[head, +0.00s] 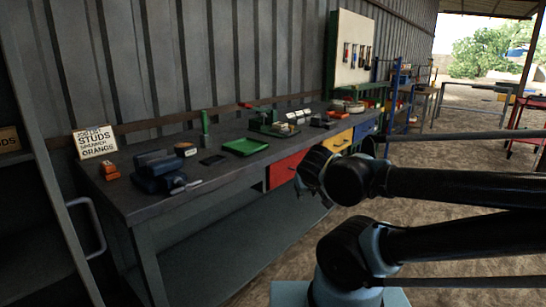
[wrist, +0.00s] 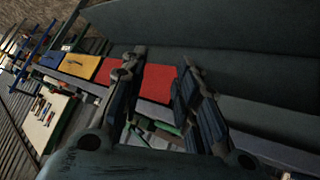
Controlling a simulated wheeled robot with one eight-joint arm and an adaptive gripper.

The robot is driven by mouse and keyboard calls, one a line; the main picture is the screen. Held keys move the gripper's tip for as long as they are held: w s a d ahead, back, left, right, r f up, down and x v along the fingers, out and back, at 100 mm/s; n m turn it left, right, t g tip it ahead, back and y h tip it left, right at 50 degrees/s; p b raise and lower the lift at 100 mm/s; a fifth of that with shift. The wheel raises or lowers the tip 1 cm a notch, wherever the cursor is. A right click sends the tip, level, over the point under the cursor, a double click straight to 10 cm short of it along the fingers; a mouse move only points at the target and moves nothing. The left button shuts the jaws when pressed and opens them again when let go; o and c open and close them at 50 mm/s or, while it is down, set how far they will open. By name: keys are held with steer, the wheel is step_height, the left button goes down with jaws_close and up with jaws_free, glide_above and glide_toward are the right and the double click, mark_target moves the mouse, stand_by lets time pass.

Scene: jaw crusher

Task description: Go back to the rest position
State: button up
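My gripper (wrist: 160,68) shows in the wrist view with its two dark fingers spread well apart and nothing between them. In the head view my gripper (head: 316,190) hangs at the end of my bent arm, in front of the bench's drawers; its fingers are mostly hidden there. It is clear of the bench, as far as I can see.
A long dark workbench (head: 215,172) runs along the corrugated wall, bearing a blue vise (head: 158,172), a green tray (head: 245,147) and a job sign (head: 95,142). A red drawer (head: 284,170) and a yellow drawer (head: 338,141) face me. Open dirt floor lies to the right.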

steer(key=s+d+f+m+g, duration=0.3)
steer(key=s+d+f+g, duration=0.3)
steer(key=s+d+g, duration=0.1)
steer(key=shift+s+d+f, duration=0.35)
steer(key=shift+s+d, duration=0.1)
steer(key=shift+s, duration=0.85)
steer(key=shift+a, duration=0.1)
